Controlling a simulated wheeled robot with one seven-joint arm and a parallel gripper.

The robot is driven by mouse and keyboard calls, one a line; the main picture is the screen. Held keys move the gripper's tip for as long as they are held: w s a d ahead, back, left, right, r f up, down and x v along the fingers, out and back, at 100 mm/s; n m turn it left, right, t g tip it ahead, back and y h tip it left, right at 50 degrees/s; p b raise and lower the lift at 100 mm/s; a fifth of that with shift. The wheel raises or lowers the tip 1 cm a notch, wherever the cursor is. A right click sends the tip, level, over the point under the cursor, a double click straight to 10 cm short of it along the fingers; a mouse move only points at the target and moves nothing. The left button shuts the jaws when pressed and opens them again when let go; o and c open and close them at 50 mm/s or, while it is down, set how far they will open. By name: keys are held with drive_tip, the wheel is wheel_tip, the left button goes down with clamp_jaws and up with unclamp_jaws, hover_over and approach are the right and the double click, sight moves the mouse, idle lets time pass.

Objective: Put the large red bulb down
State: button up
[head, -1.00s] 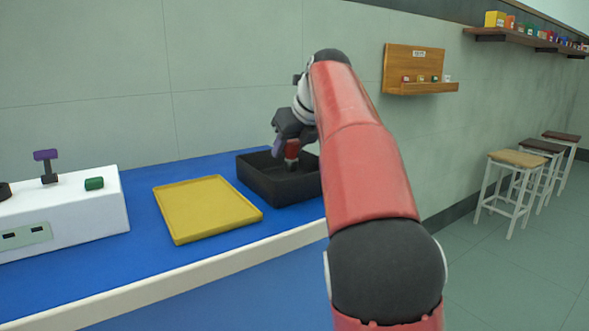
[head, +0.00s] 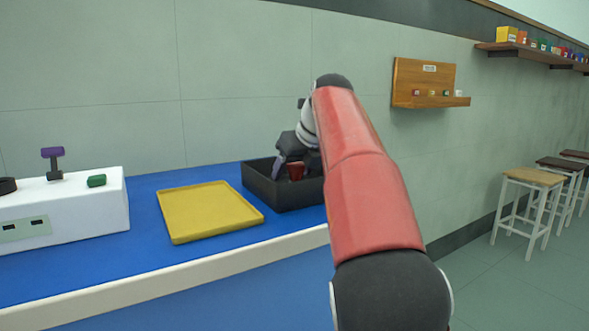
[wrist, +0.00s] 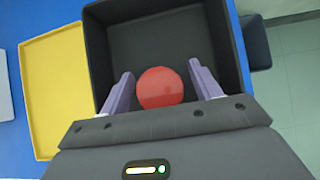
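The large red bulb (head: 296,171) is inside the black tray (head: 284,197), seen past my gripper in the head view. In the wrist view the red bulb (wrist: 160,88) shows as a round red top near the tray's front side. My gripper (wrist: 160,72) is open, with one purple finger on each side of the bulb and a narrow gap on both sides. In the head view my gripper (head: 293,173) reaches down into the tray. The bulb's lower part is hidden.
A yellow tray (head: 208,211) lies left of the black tray on the blue bench (head: 145,232). A white instrument (head: 75,208) with a green block (head: 97,181) and a purple-topped lever (head: 53,154) stands further left. Stools (head: 532,180) and wall shelves (head: 432,101) are right.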

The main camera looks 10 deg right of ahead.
drive_tip(key=shift+r, duration=0.25)
drive_tip(key=p+v, duration=0.3)
drive_tip(key=v, duration=0.8)
drive_tip(key=shift+s+r, duration=0.25)
drive_tip(key=shift+s, duration=0.1)
drive_tip(key=shift+d, duration=0.1)
